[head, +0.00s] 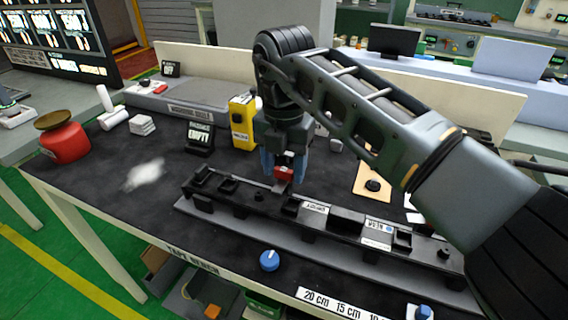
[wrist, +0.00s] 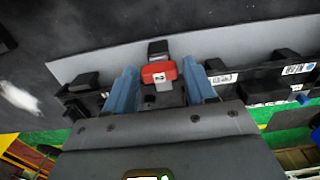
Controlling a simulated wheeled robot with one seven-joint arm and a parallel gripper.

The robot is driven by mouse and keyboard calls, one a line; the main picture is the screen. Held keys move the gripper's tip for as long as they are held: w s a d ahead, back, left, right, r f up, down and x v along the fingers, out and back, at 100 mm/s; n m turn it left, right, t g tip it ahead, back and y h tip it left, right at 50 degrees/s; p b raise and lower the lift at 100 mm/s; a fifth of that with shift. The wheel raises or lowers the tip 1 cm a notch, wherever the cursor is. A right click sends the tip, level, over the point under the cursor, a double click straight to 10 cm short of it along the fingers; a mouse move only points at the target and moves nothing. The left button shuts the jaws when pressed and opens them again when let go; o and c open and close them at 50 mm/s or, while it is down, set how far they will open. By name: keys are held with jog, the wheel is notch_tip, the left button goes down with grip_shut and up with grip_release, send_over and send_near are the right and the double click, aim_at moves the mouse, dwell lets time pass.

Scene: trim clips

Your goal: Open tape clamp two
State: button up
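A red clamp piece (wrist: 158,73) with a small white label shows in the wrist view, between my fingertips. The label looks like a number 2 but is small. In the head view the red piece (head: 284,174) is partly hidden by my fingers, at the back edge of the black rail fixture (head: 235,200). My gripper (head: 285,165) points down over it with blue fingers apart. In the wrist view my gripper (wrist: 160,85) has one finger on each side of the red piece, with a narrow gap each side.
A yellow box (head: 242,122) and a small sign reading EMPTY (head: 200,138) stand left of my gripper. A red round container (head: 64,142) is at far left. A blue knob (head: 269,261) sits at the front. The bench's left middle is mostly clear.

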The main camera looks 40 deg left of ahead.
jog(key=c, duration=0.8)
jog(key=shift+n, duration=0.3)
jog(key=n, duration=0.2)
jog(key=shift+r+n+p, duration=0.1)
jog(key=shift+n+p, duration=0.2)
jog(key=shift+p, duration=0.05)
jog(key=n, duration=0.4)
jog(key=shift+n, duration=0.3)
jog(key=n, duration=0.3)
jog(key=shift+b, duration=0.35)
jog(key=shift+n+b, duration=0.35)
jog(key=shift+n, duration=1.75)
